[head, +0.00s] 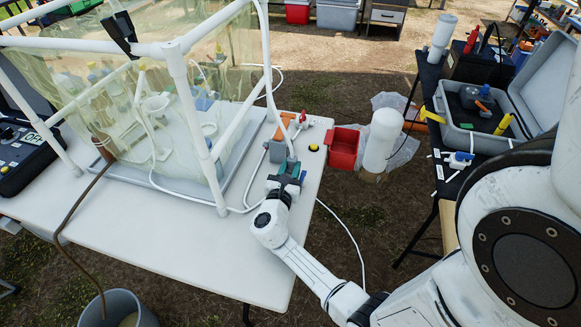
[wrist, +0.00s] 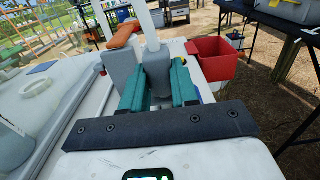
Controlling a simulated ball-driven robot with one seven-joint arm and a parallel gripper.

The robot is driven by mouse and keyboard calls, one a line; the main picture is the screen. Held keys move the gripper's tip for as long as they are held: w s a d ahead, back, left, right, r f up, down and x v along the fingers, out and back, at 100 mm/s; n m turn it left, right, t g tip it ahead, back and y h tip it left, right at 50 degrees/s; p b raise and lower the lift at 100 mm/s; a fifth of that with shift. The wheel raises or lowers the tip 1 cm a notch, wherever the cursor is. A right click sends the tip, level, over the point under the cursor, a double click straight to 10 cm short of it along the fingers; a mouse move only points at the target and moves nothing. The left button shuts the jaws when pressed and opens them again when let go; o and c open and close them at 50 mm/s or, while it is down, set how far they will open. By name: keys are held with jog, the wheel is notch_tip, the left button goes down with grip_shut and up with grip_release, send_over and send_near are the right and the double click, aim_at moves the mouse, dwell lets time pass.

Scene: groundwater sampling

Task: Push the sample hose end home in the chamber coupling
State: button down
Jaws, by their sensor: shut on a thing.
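My gripper (head: 286,182) is at the right end of the white table, beside the clear chamber. Its teal fingers are closed on a grey hose end (wrist: 156,68) in the wrist view (wrist: 158,90). A white hose (wrist: 147,22) rises from the top of this piece; the hose also shows in the head view (head: 268,75). The fingers hide the lower part of the hose end. The glovebag-like chamber (head: 110,100) has a white pipe frame and clear film walls. I cannot pick out the chamber coupling or tell whether the hose end touches it.
A grey block (wrist: 121,72) with an orange top stands close left of the held piece in the wrist view. A red bin (head: 343,148) and white cylinder (head: 381,140) stand beyond the table's right edge. The table front (head: 180,255) is largely clear. A bucket (head: 120,308) stands below.

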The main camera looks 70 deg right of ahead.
jog(key=shift+w+a+r, duration=0.1)
jog(key=shift+r, duration=0.2)
dwell(0.6)
jog(key=shift+f+b, duration=0.3)
jog(key=shift+f, duration=0.05)
dwell(0.8)
jog(key=shift+f, duration=0.15)
